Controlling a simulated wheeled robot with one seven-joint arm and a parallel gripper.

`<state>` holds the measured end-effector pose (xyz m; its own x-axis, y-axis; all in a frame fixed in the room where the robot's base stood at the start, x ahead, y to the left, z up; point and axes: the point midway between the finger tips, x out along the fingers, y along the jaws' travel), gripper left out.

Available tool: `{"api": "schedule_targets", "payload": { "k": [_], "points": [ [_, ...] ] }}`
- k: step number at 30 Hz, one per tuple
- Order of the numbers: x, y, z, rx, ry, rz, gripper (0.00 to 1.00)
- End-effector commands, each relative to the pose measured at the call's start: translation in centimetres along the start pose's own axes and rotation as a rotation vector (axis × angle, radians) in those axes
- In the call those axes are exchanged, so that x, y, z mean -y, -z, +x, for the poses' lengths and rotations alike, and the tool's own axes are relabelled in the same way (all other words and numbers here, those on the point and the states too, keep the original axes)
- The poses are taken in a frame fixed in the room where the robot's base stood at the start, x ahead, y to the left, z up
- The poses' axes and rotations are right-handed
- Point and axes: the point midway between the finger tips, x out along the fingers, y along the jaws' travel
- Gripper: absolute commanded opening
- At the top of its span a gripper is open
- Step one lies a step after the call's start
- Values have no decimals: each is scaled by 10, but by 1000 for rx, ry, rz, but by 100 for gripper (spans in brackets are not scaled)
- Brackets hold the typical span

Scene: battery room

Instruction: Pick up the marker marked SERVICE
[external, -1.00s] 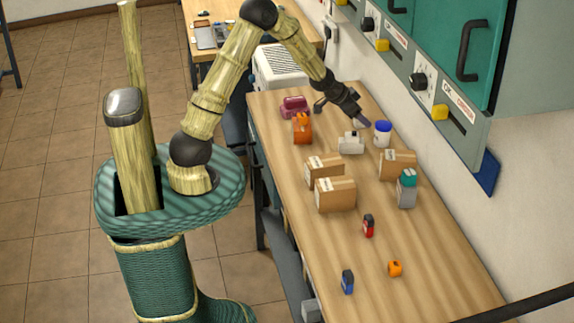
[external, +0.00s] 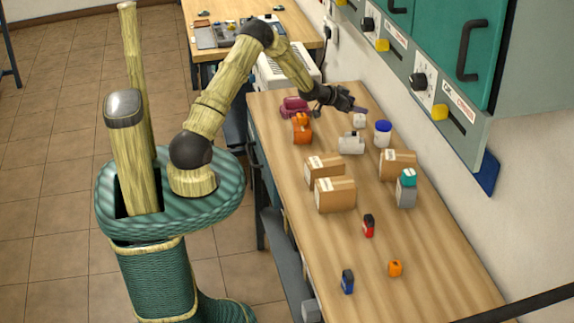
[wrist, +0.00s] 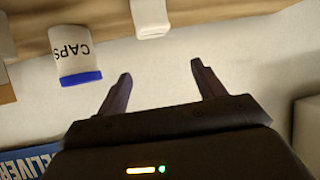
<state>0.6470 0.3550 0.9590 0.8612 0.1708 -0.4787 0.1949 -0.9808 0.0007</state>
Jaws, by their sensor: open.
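My gripper (external: 362,108) is open and empty above the far part of the workbench; its two fingers (wrist: 161,72) are spread apart in the wrist view. A small white object (external: 359,120) stands just below the fingers in the external view. A white object (wrist: 151,18) shows beyond the gap between the fingers in the wrist view, with no label readable. I cannot pick out a marker reading SERVICE; labels on the small items are too small to read in the external view.
A white tub with blue lid (external: 383,133), marked CAPS in the wrist view (wrist: 74,52), stands close by. Cardboard boxes (external: 335,195), an orange item (external: 302,130) and a grey-teal container (external: 406,190) crowd the bench. Wall cabinets (external: 440,95) border the right. The near bench is freer.

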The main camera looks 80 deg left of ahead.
Motion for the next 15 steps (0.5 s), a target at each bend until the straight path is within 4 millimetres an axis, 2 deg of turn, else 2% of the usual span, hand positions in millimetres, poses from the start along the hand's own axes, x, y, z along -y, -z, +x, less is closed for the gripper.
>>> {"api": "schedule_targets", "payload": {
  "k": [4,15],
  "points": [
    [0,-12,6,1,1,-1,69],
    [0,-16,8,1,1,0,69]
  ]
}}
